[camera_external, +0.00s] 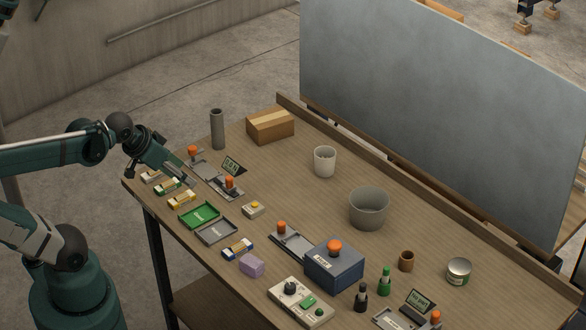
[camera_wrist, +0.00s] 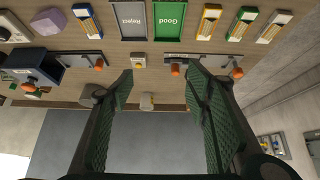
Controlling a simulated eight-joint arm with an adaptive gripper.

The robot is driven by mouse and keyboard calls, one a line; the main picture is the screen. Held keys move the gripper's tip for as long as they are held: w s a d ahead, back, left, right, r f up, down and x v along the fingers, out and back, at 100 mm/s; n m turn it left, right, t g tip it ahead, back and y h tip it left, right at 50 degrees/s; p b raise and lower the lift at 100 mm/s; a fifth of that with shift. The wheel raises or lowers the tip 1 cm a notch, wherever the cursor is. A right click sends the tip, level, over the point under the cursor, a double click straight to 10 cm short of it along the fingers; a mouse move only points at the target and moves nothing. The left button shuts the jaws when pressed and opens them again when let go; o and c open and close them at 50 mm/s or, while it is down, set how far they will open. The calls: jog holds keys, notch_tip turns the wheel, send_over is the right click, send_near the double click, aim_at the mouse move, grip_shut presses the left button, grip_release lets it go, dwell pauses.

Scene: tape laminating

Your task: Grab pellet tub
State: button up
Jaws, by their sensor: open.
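A white tub (camera_external: 324,161) with greyish contents stands upright toward the back of the table, left of a larger grey bucket (camera_external: 368,208). I take the white tub to be the pellet tub; its label cannot be read. In the wrist view a small pale tub (camera_wrist: 146,102) shows between my fingers, well beyond them, near the table's back edge. My gripper (camera_external: 190,176) is over the left front part of the table, clear of the tub. In the wrist view my gripper (camera_wrist: 160,82) is open with nothing between its fingertips.
A cardboard box (camera_external: 270,125) and a grey cylinder (camera_external: 217,129) stand at the back left. Low devices with orange knobs, a green tray (camera_external: 199,215) and a blue box (camera_external: 334,266) lie nearer the front. A grey panel (camera_external: 430,110) rises behind the table.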

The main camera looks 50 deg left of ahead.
jog(key=w+d+m+t+h+p, duration=0.1)
jog(key=w+d+m+h, duration=0.15)
jog(key=w, duration=1.05)
jog(key=w+d+m+t+h, duration=0.1)
jog(key=w+d, duration=0.2)
jog(key=w, duration=0.9)
jog(key=m+h, duration=0.1)
jog(key=h, duration=0.1)
send_near(325, 162)
jog(key=s+r, duration=0.4)
jog(key=s, duration=0.2)
jog(key=w+f, duration=0.2)
jog(key=w, duration=0.1)
jog(key=w+f+m+t, duration=0.1)
jog(key=w+f, duration=0.1)
jog(key=w, duration=0.1)
jog(key=w+f+t+p, duration=0.1)
jog(key=w+f, duration=0.1)
jog(key=w, duration=0.1)
jog(key=shift+a+f+m+h, duration=0.2)
jog(key=shift+m+h, duration=0.05)
jog(key=shift+h, duration=0.1)
jog(key=shift+w+a+f+t, duration=0.15)
jog(key=shift+w+f+t, duration=0.15)
jog(key=shift+w+f, duration=0.3)
jog(key=shift+b+x, duration=0.5)
jog(key=shift+x, duration=2.85)
